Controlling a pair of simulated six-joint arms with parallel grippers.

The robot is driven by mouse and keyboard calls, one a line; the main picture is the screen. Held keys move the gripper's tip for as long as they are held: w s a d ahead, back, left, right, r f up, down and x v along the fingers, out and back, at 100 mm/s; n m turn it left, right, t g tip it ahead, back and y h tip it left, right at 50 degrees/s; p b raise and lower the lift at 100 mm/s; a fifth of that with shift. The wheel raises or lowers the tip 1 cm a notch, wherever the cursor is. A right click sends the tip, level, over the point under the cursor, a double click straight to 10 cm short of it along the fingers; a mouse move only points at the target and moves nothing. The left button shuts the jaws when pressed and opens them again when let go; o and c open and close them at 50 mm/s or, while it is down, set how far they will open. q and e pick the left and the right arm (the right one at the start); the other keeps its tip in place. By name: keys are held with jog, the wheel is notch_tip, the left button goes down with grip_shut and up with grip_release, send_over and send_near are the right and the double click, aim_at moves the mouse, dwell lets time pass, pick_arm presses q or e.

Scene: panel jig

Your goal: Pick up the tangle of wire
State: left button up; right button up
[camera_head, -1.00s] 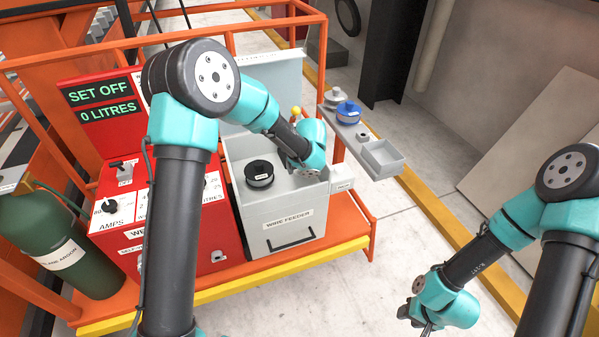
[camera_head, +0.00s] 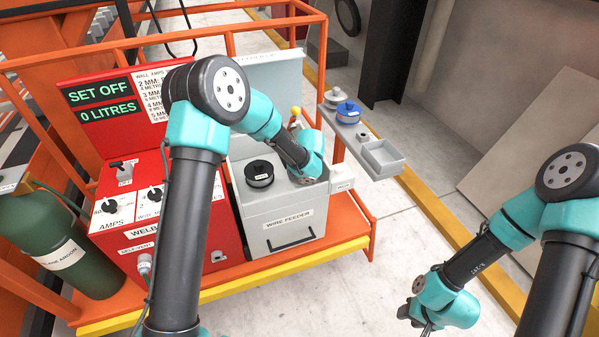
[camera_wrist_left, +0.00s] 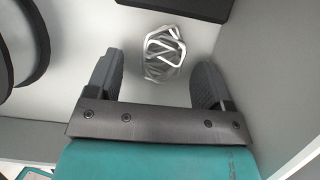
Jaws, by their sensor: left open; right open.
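The tangle of wire (camera_wrist_left: 163,54) shows in the left wrist view as a small silvery-white bundle on the pale floor of the wire feeder box. My left gripper (camera_wrist_left: 158,80) is open around the near side of it, one finger to each side, with visible gaps; I cannot tell its exact height above the floor. In the head view my left arm reaches into the wire feeder (camera_head: 285,222), and its fingers and the wire are hidden behind the wrist. My right gripper (camera_head: 427,329) is open and empty at the lower right, partly cut off by the frame edge.
A black spool (camera_head: 259,174) sits in the feeder left of my wrist. The feeder's walls and raised lid (camera_head: 275,75) enclose the space. A shelf (camera_head: 382,158) with a blue spool (camera_head: 348,112) is to the right. The red welder (camera_head: 115,205) stands left.

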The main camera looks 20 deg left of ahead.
pick_arm(q)
jog(key=shift+c, duration=0.2)
jog(key=c, duration=1)
jog(key=shift+o, duration=0.2)
jog(key=shift+s+a+r, duration=0.1)
jog(key=shift+s+r, duration=0.3)
jog(key=shift+r, duration=0.05)
jog(key=s+a+r, duration=0.3)
jog(key=s+r, duration=0.4)
jog(key=s, duration=0.5)
jog(key=shift+s+a, duration=0.15)
jog(key=shift+s, duration=0.25)
